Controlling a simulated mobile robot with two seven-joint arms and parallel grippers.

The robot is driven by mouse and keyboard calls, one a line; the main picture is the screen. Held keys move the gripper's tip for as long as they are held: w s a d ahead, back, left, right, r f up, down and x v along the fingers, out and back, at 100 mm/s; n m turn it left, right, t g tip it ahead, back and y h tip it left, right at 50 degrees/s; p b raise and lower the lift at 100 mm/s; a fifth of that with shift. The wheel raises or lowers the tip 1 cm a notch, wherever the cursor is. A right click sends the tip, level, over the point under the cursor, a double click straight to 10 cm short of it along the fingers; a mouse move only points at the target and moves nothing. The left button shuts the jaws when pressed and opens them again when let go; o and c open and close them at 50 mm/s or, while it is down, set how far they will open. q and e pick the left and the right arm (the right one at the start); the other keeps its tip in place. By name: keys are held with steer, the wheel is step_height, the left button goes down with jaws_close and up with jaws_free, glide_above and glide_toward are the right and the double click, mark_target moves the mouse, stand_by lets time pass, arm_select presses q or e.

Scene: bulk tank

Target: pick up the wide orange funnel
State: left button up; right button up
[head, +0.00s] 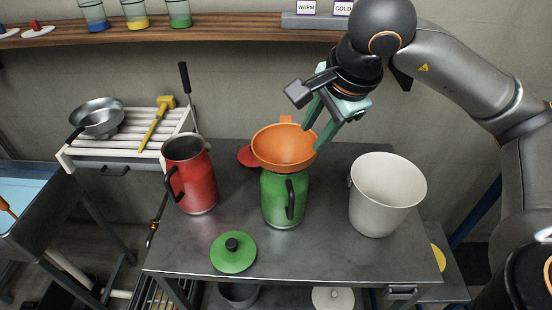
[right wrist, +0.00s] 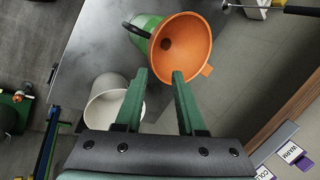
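The wide orange funnel (head: 285,147) sits in the mouth of the green can (head: 280,200), its small tab at the back of the rim. My right gripper (head: 311,138) is open and empty, with its fingertips by the funnel's right rim. In the right wrist view the funnel (right wrist: 190,42) lies just beyond the open fingertips (right wrist: 159,75), and one tip overlaps its rim. I cannot tell whether they touch. The green can also shows in the right wrist view (right wrist: 143,32), partly hidden by the funnel. My left gripper is not in view.
A red can (head: 195,180) stands left of the green can. A white bucket (head: 385,200) stands to the right. A green lid (head: 233,253) lies in front and a red lid (head: 246,157) behind. A shelf (head: 220,28) runs along the wall.

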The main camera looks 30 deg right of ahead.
mark_target(302, 158)
steer(key=shift+s+d+p+x, duration=0.15)
steer(key=shift+p+x, duration=0.1)
steer(key=shift+x, duration=2.4)
steer(key=shift+s+d+p+x, duration=0.1)
steer(key=shift+p+x, duration=0.15)
steer(key=shift+x, duration=2.4)
steer(key=shift+f, duration=0.1)
steer(key=shift+c, duration=0.2)
jaws_close()
